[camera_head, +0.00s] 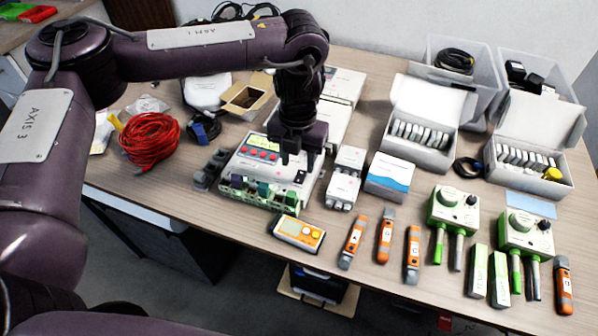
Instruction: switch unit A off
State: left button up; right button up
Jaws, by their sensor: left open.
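An orange and grey handheld unit (352,243) with a white label that seems to read A lies near the front edge of the table. Two similar orange units, the middle one (385,236) and the right one (412,256), lie to its right. My left gripper (298,160) points down over the right part of a white box (262,172) with red buttons and coloured connectors. It is open and well behind and left of the A unit. I cannot tell if its fingertips touch the box. My right gripper is out of view.
A yellow and white meter (298,233) lies left of the A unit. Small white boxes (342,190) stand behind it. Green sensor units (453,213), another orange unit (563,284) and open cartons (430,110) fill the right side. Red cable (150,140) lies at left.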

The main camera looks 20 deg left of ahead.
aim_at(298, 181)
pick_arm(q)
notch_tip(298, 181, down, 3)
jog(key=shift+f, duration=0.15)
jog(key=shift+f+b, duration=0.4)
jog(key=shift+f, duration=0.5)
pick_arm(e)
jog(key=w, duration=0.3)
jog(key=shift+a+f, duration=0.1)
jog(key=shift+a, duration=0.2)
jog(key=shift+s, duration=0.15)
